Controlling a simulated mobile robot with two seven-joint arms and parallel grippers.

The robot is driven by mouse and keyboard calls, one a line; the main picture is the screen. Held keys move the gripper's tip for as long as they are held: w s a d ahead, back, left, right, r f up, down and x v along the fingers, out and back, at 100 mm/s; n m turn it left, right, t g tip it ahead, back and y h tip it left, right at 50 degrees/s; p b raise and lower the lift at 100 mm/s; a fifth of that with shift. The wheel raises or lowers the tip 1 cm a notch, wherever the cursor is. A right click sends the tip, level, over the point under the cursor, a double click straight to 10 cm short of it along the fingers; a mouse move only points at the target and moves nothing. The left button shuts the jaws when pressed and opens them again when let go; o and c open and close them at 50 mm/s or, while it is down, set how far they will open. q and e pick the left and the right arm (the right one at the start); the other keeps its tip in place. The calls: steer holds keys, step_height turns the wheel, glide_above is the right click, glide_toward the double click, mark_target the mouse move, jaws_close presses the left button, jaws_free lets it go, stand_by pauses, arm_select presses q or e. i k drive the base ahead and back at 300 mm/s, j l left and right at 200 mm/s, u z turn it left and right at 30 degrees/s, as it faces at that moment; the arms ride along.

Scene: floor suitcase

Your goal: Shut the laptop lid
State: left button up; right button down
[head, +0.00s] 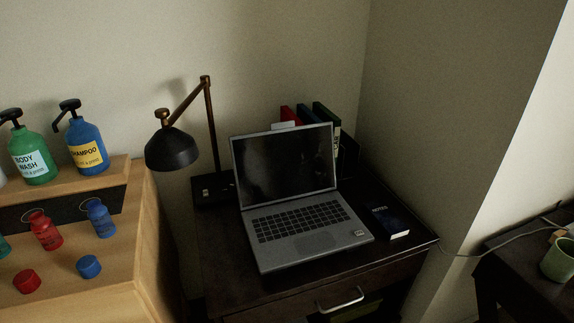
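A grey laptop (310,232) stands open on a dark wooden desk (225,280) in the middle of the head view. Its lid (284,165) is raised, roughly upright and leaning back a little, with a black screen facing me. The keyboard and touchpad are bare, and nothing lies on them. Neither of my grippers shows in the head view.
A black desk lamp (173,148) stands left of the laptop, its shade near the lid. Books (326,120) stand behind the lid. A dark notebook (391,222) lies right of the keyboard. A wooden shelf (150,240) with bottles stands at left.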

mark_target(287, 161)
steer(key=k+l+z, duration=0.1)
steer(key=l+z, duration=0.25)
steer(key=k+l+z, duration=0.1)
steer(key=z, duration=0.25)
steer(key=l+z, duration=0.4)
